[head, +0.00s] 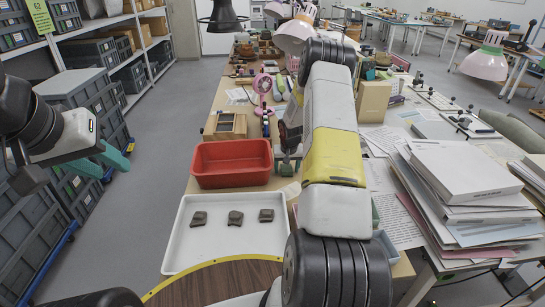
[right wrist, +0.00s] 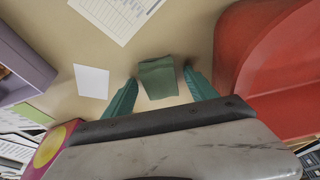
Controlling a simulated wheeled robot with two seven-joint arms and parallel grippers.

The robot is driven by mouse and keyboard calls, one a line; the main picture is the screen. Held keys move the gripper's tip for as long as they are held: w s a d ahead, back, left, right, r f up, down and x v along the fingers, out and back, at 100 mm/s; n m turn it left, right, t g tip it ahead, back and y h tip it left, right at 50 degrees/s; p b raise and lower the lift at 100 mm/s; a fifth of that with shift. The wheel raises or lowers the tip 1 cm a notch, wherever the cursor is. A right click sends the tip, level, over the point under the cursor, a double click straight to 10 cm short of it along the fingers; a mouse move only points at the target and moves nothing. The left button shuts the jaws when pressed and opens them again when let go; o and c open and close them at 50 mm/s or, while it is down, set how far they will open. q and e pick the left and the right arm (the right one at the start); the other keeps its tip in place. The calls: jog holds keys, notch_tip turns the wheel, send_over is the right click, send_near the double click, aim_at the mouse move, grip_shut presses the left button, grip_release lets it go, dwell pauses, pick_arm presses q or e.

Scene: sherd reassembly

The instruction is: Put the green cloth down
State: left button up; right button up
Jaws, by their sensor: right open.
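The green cloth (right wrist: 158,78), a small folded dark green piece, lies on the tan tabletop in the right wrist view. It sits between and just beyond the fingertips of my right gripper (right wrist: 160,92), which is open with a finger on each side and a gap to the cloth. In the head view my right gripper (head: 288,163) is mostly hidden by its own arm, and I cannot make out the cloth there. My left gripper (head: 107,161) hangs empty over the floor at the left, its teal fingers apart.
A red bin (head: 232,181) stands left of the right gripper; its wall also fills the right of the wrist view (right wrist: 285,112). A white tray (head: 185,255) with three dark sherds lies nearer. Paper stacks (head: 460,175) lie right.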

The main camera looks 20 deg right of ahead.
jog(key=shift+r, duration=0.15)
jog(key=s+a+r+n+t, duration=0.1)
jog(key=s+a+r, duration=0.35)
jog(key=r, duration=0.65)
jog(key=s+a+r, duration=0.3)
jog(key=s+r, duration=0.3)
jog(key=r, duration=0.5)
jog(key=s+a+r+n+t, duration=0.1)
jog(key=s+a+r, duration=0.35)
jog(key=r, duration=0.75)
jog(key=s+a+r+y, duration=0.1)
jog(key=s+a+r, duration=0.1)
jog(key=s, duration=0.5)
jog(key=s+a+r+n+y, duration=0.1)
jog(key=s+a, duration=0.2)
jog(key=s, duration=0.4)
jog(key=s+a+r+t+y, duration=0.1)
jog(key=s+a+r, duration=0.1)
jog(key=s, duration=0.6)
jog(key=shift+a+r+n, duration=0.3)
jog(key=shift+o, duration=0.5)
jog(key=shift+w+r, duration=0.1)
jog(key=shift+w, duration=0.05)
